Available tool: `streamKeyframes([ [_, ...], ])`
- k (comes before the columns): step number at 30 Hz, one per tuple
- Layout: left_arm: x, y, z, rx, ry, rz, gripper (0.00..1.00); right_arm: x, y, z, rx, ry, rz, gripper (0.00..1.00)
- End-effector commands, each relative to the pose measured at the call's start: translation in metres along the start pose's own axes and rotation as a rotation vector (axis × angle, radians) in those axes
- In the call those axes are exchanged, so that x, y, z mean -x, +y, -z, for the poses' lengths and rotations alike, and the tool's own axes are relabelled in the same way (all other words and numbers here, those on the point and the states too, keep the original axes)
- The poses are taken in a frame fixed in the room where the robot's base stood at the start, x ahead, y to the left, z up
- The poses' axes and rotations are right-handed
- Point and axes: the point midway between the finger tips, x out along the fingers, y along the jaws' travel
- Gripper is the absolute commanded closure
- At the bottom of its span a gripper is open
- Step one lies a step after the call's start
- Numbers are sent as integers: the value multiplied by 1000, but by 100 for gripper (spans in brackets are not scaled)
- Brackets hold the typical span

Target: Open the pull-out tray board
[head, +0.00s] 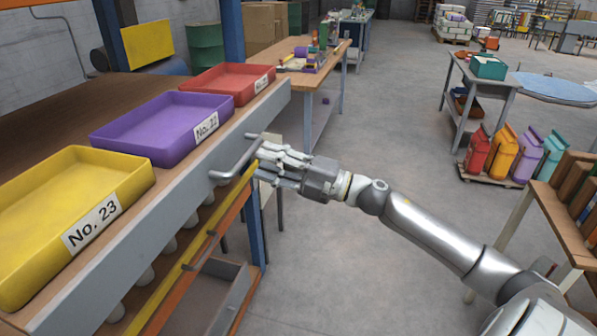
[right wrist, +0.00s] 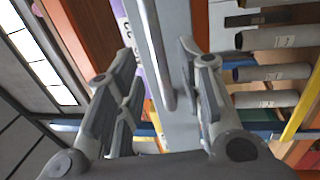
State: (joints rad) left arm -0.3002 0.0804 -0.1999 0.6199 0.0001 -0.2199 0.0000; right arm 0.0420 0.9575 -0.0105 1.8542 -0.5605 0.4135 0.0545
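The tray board has a long grey front panel (head: 170,215) with a grey bar handle (head: 238,163). The handle (right wrist: 154,58) also shows in the right wrist view. My right gripper (head: 262,158) is at the handle's far part, reaching in from the right. In the right wrist view its fingers (right wrist: 157,65) are spread, with the bar between them and gaps visible on both sides. A yellow tray (head: 62,215), a purple tray (head: 165,118) and a red tray (head: 225,77) sit on the board behind the panel. My left gripper is not in view.
Below the panel are several grey rollers (head: 168,245), a yellow rail (head: 190,243) and an open grey drawer (head: 240,293). A blue post (head: 254,232) stands under the board. A workbench (head: 325,80) is farther back. The middle floor (head: 390,150) is clear.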

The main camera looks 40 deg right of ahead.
Motion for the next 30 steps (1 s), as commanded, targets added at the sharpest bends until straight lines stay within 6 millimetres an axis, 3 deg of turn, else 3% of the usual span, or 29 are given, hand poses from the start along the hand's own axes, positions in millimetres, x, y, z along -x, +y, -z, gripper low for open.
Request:
streamKeyframes([
  [15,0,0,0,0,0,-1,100,58,-1,0,-2,0,2,65],
  [30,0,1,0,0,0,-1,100,65,0,0,0,1,0,65],
])
